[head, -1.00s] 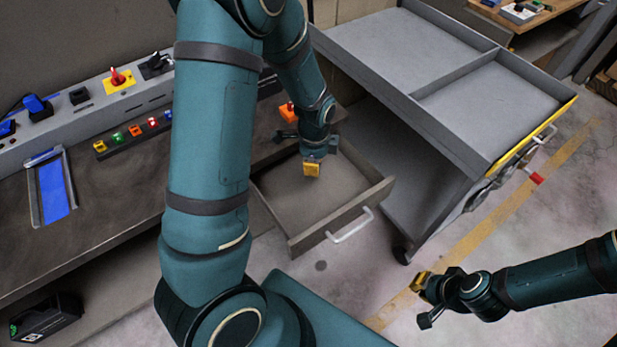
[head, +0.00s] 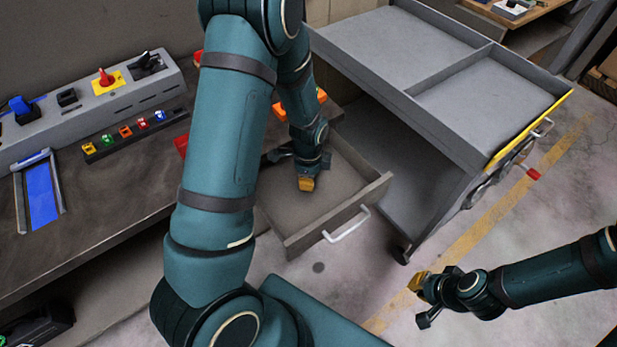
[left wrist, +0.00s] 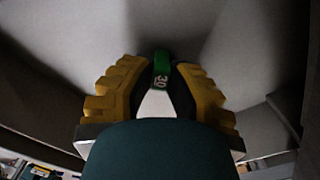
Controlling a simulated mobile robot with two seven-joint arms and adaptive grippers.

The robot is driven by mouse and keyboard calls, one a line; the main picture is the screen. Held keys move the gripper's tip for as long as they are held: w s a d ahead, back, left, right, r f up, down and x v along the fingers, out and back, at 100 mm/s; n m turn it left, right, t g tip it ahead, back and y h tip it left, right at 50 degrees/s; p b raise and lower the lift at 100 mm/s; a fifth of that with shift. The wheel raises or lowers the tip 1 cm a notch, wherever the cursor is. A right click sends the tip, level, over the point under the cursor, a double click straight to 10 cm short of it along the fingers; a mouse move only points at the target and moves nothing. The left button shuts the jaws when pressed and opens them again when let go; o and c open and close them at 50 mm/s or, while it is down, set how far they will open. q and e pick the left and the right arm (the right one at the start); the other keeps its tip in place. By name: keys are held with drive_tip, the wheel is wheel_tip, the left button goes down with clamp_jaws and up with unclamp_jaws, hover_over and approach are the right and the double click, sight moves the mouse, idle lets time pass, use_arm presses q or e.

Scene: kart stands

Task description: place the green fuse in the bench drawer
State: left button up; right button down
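My left gripper (head: 306,184) points down into the open bench drawer (head: 372,196), over its floor. In the left wrist view a green fuse (left wrist: 161,68) marked 30 sits between the yellow-padded fingers of this gripper (left wrist: 160,85), which are shut on it. The fuse is hidden in the head view. How far it is above the drawer floor is hard to tell. My right gripper (head: 424,299) is off to the lower right over the floor, with no object visible in it; its opening is unclear.
A fuse rack (head: 135,137) on the bench holds several coloured fuses, one of them green. A blue-faced tray (head: 40,194) lies to the left. A grey cart (head: 440,130) stands close to the drawer's right. An orange object (head: 312,101) lies on the bench behind my left forearm.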

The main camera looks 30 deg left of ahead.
use_arm(q)
drive_tip(key=shift+o, duration=1.3)
drive_tip(key=shift+r, duration=0.15)
drive_tip(key=shift+w+r+p, duration=0.1)
drive_tip(key=shift+r+p, duration=0.2)
drive_tip(key=shift+r, duration=0.1)
wheel_tip(320, 180, up, 11)
drive_tip(key=p, duration=0.2)
drive_tip(key=shift+r+p, duration=0.15)
drive_tip(key=shift+p, duration=0.25)
drive_tip(key=shift+r, duration=0.1)
